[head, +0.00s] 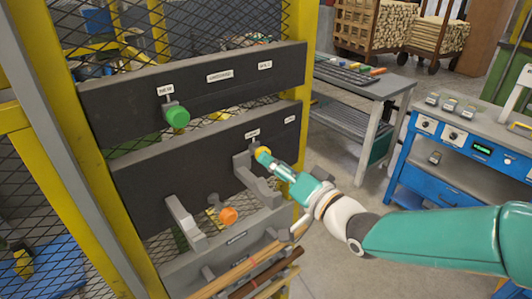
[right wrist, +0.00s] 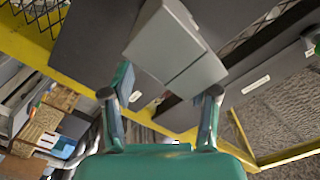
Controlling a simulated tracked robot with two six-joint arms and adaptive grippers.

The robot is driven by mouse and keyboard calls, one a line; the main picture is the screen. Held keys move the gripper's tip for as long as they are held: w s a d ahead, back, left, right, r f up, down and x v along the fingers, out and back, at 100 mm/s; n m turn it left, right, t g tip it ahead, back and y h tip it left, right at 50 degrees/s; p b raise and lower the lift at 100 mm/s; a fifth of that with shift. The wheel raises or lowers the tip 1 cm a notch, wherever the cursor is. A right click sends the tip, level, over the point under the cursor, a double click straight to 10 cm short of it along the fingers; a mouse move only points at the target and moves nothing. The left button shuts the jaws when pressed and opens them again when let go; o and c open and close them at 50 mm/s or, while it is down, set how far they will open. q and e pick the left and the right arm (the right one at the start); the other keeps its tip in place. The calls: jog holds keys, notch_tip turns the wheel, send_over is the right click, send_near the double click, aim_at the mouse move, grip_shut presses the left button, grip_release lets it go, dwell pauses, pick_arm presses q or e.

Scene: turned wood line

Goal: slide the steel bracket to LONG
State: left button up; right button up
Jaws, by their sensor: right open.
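A grey steel bracket (head: 247,172) sticks out from the middle dark panel of the yellow-framed rack, below a small label (head: 252,134). A second label (head: 290,119) is farther right on that panel; both are too small to read surely. A yellow knob (head: 262,152) shows at the bracket's top. My right gripper (head: 270,162) is at this knob, to the right of the bracket. In the right wrist view, my right gripper (right wrist: 160,94) is open, with a grey block (right wrist: 175,55), seemingly the bracket, ahead of and between its fingers. Contact cannot be told. My left gripper is out of view.
A similar grey arm (head: 186,222) projects at the lower left, with an orange knob (head: 228,215) beside it. A green knob (head: 176,116) is on the upper panel. Wooden rods (head: 245,270) lie below. A blue bench (head: 450,150) stands right, beyond open floor.

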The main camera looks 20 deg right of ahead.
aim_at(242, 161)
jog(key=shift+p+x, duration=0.35)
jog(key=shift+x, duration=1.35)
grip_shut()
